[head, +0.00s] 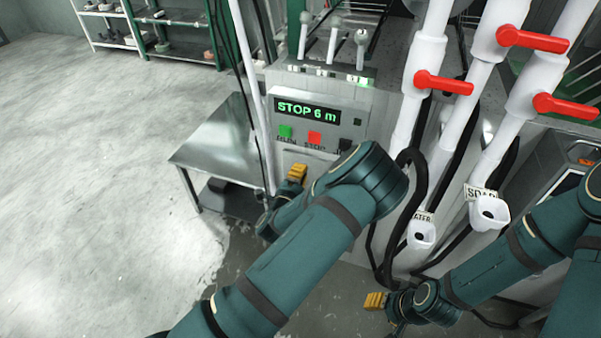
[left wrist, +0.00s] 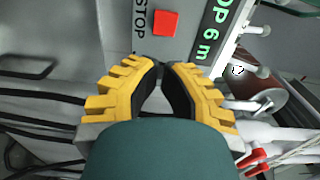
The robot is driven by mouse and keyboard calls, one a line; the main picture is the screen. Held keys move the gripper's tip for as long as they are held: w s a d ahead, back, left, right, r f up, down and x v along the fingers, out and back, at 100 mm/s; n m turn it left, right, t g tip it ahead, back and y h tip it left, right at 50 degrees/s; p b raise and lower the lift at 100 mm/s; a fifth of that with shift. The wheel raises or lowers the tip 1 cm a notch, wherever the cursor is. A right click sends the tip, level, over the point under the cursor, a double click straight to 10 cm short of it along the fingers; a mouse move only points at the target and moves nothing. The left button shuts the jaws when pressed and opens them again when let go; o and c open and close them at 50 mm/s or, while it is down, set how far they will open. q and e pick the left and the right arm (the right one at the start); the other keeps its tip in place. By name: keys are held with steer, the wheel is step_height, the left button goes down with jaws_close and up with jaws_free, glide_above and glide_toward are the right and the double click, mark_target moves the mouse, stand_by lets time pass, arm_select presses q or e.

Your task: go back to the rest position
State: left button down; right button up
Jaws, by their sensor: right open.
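My left gripper (head: 297,173) is in front of the control panel, below its buttons in the head view. In the left wrist view its yellow fingertips (left wrist: 162,66) meet with nothing seen between them, so it looks shut and empty. The panel's red STOP button (left wrist: 165,23) lies beyond the tips and also shows in the head view (head: 315,139). My right gripper (head: 375,300) is low over the floor at the bottom centre. It is open, and I see nothing held in it.
The panel display (head: 307,110) reads "STOP 6 m", with a green RUN button (head: 285,131) below. A metal table (head: 215,145) stands left of the machine. Red-handled valves (head: 443,83) and white funnels (head: 421,235) are at right. The floor (head: 90,180) at left is clear.

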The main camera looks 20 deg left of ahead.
arm_select(q)
steer(key=s+a+f+n+g+y, duration=0.3)
steer(key=s+f+n+g, duration=0.5)
steer(key=s+f+n, duration=0.4)
steer(key=s+d+n+g+h, duration=0.6)
steer(key=s+d+n+g, duration=0.2)
steer(key=s+d, duration=0.4)
steer(key=shift+s, duration=1)
